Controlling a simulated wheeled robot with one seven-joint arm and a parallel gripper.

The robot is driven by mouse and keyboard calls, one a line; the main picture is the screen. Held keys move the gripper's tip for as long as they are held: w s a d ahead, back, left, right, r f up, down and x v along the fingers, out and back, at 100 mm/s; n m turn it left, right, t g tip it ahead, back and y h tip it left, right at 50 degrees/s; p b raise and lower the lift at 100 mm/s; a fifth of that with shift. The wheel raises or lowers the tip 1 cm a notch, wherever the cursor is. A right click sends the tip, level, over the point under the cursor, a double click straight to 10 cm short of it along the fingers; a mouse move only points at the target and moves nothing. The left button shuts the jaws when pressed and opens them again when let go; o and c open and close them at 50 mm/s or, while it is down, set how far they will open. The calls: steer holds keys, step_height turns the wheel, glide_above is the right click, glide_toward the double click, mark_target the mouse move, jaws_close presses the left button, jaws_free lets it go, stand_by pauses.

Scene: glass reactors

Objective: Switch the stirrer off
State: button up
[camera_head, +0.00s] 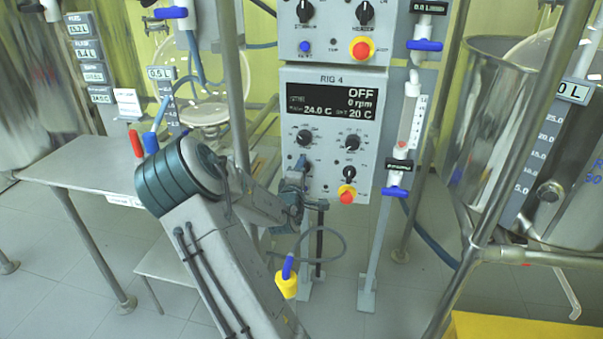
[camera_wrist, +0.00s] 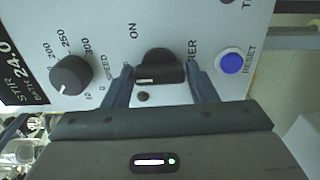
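The stirrer switch, a black knob (camera_wrist: 162,66) with a white mark at its lower left, sits on the white control panel in the wrist view, beside the lettering ON and a partly hidden label. The fingers of my gripper (camera_wrist: 160,82) stand one on each side of it, close to its edges; I cannot tell whether they touch it. In the head view my gripper (camera_head: 302,187) is at the lower left of the RIG 4 panel (camera_head: 375,147) and partly hidden by my arm. The panel display (camera_head: 331,101) reads OFF and 0 rpm.
A red button (camera_head: 347,196) sits lower on the panel. Glass vessels (camera_head: 213,85) and a bench (camera_head: 85,172) are left, a steel tank (camera_head: 500,105) right.

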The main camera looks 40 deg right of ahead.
steer(key=shift+o, duration=1.2)
steer(key=p+v, duration=0.1)
steer(key=v, duration=1.2)
steer(key=shift+s+a+p, duration=0.25)
steer(key=shift+a+p, duration=0.1)
steer(key=shift+p, duration=0.05)
